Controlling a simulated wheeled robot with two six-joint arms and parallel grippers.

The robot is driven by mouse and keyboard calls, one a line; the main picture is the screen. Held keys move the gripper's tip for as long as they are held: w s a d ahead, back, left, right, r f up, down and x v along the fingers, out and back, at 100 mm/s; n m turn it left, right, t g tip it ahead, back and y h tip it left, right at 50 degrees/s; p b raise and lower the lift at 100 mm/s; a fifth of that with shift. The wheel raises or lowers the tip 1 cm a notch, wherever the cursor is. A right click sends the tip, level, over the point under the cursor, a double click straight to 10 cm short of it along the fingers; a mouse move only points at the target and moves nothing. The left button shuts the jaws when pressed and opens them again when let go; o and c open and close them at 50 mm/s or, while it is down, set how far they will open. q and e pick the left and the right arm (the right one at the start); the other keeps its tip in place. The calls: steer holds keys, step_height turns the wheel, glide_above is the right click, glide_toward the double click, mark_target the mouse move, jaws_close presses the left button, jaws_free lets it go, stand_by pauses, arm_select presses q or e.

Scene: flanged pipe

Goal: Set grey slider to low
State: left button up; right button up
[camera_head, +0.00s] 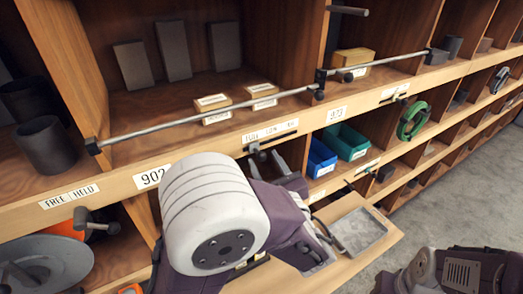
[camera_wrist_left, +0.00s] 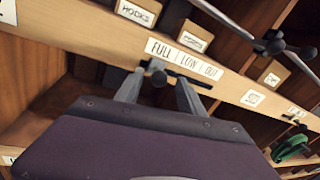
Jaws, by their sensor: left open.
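The grey slider is a small dark knob (camera_head: 254,148) on the shelf's front rail, at the left end of its slot, under the FULL end of a FULL/LOW/OUT label (camera_head: 270,130). In the left wrist view the knob (camera_wrist_left: 157,71) also sits below FULL, and the dark slot (camera_wrist_left: 192,77) runs right beneath LOW and OUT. My left gripper (camera_head: 268,162) is open just below the rail. In the left wrist view its fingers (camera_wrist_left: 158,90) stand on either side of the knob; I cannot tell whether they touch it. My right gripper is not visible.
A long metal rod (camera_head: 220,105) crosses above the rail. Small labelled boxes (camera_head: 212,108) stand on the shelf behind it. Blue (camera_head: 321,158) and teal (camera_head: 346,142) bins and a green coil (camera_head: 412,120) are to the right. Another handle (camera_head: 100,225) projects at lower left.

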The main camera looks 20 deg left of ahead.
mark_target(264, 159)
arm_select(q)
steer(key=shift+p+x, duration=0.35)
steer(key=shift+x, duration=1.25)
jaws_close()
steer(key=shift+d, duration=0.1)
